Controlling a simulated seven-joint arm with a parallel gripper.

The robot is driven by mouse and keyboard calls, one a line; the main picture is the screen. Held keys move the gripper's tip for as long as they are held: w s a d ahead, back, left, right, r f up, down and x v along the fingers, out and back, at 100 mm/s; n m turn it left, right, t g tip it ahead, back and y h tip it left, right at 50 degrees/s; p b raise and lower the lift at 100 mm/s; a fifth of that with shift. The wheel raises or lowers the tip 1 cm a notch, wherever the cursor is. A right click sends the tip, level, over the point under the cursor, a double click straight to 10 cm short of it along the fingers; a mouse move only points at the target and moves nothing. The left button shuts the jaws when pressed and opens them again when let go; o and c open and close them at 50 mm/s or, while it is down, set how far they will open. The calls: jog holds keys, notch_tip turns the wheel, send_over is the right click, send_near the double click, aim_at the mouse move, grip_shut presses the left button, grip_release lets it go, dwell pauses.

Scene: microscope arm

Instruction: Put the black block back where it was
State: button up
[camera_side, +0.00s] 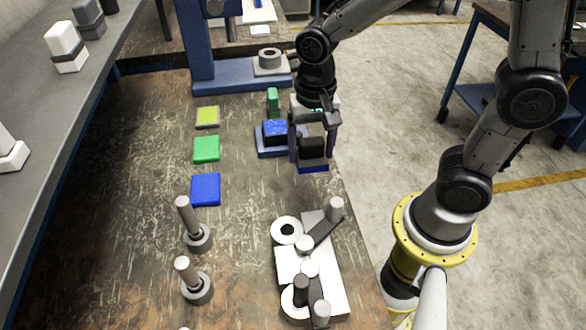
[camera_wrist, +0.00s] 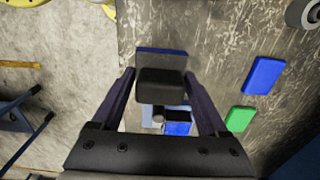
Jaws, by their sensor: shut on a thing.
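My gripper (camera_side: 312,156) is shut on the black block (camera_side: 312,146), near the table's right edge in the side view. In the wrist view the black block (camera_wrist: 162,84) sits between the two fingers (camera_wrist: 160,74). A flat blue piece (camera_side: 313,169) shows just below the block, also beyond it in the wrist view (camera_wrist: 160,51). I cannot tell whether the block touches this piece. Left of the gripper, a blue block (camera_side: 275,127) sits at a blue base (camera_side: 267,152), partly hidden by a finger.
A green block (camera_side: 273,98) stands behind the blue base. Yellow (camera_side: 207,117), green (camera_side: 206,149) and blue (camera_side: 205,189) flat squares lie to the left. A white fixture with upright pegs (camera_side: 318,262) stands in front. A blue-framed stand (camera_side: 240,76) is at the back.

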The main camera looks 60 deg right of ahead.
send_over(293, 182)
notch_tip(293, 182, down, 5)
jog(key=shift+s+r, duration=0.1)
jog(key=shift+r, duration=0.1)
jog(key=shift+f, duration=1.7)
jog(key=shift+f, duration=0.1)
jog(key=o, duration=1.3)
jog(key=shift+f, duration=0.1)
